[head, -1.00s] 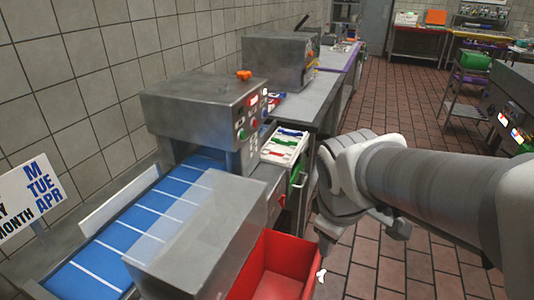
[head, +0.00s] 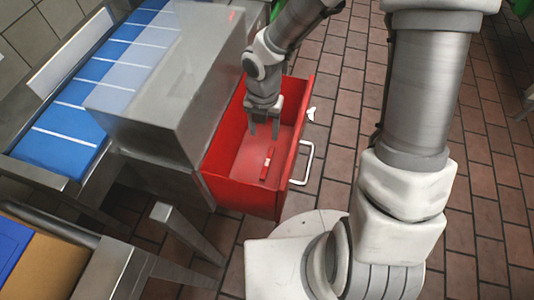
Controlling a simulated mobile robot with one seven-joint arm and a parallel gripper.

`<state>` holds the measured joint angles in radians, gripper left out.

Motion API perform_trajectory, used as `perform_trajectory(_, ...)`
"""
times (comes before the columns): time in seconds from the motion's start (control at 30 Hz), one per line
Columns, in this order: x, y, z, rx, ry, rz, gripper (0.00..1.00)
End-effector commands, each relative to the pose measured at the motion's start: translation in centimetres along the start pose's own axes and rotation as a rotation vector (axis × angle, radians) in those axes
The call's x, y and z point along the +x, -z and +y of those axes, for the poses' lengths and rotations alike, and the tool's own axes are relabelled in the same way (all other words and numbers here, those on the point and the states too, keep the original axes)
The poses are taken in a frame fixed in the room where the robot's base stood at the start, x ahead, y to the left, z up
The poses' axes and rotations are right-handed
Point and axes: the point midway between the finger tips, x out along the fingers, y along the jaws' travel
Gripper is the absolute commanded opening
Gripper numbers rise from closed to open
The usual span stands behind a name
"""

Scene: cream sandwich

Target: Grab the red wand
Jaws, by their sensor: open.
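The red wand (head: 267,164) lies on the floor of an open red drawer (head: 247,205). It is a short, thin red stick with a pale band. My gripper (head: 264,133) points down into the drawer, toward its back part. Its two fingers are apart with nothing between them. The wand is apart from the fingers, nearer the drawer's front in the picture. I cannot tell the height of the fingertips above the drawer floor.
The drawer's pale handle (head: 304,164) sticks out on its right side. A steel machine housing (head: 165,85) with a blue conveyor belt (head: 65,135) stands left of the drawer. A steel table (head: 95,270) with a cardboard box is at bottom left. Tiled floor is free at right.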

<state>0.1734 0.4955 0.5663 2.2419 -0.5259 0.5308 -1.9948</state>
Motion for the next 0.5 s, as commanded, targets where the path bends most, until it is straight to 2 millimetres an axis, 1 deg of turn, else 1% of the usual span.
perform_trajectory(0.03,1.2,0.1,0.0,-0.005,0.001,0.004,0.57)
perform_trajectory(0.2,4.8,0.2,-0.1,-0.003,0.003,0.004,0.57)
perform_trajectory(0.4,8.8,0.2,-0.1,-0.001,0.003,0.003,0.57)
perform_trajectory(0.5,10.3,0.1,-0.1,-0.002,0.003,0.002,0.57)
